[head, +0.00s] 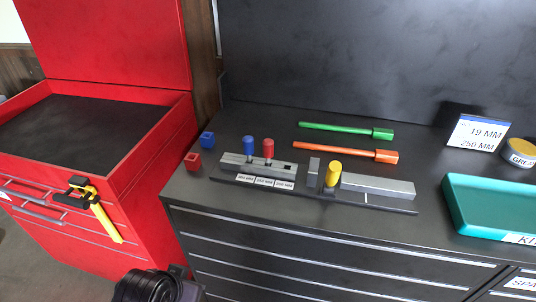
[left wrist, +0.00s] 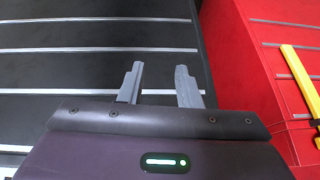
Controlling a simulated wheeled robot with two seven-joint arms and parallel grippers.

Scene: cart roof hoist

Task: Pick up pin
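Three upright pins show in the head view. A blue pin (head: 249,145) and a red pin (head: 268,148) stand in a grey slotted rack (head: 240,162) with white labels. In the head view only a dark part of an arm shows at the bottom edge. My right gripper is not in view.
Green (head: 346,129) and orange (head: 347,154) tools lie behind the rack. Blue (head: 207,139) and red (head: 193,161) blocks sit left. A sign (head: 477,133) reads 19 MM, 250 MM. A teal tray (head: 462,215) stands right; a red cabinet (head: 125,150) with a yellow-handled tool (head: 103,215) stands left.

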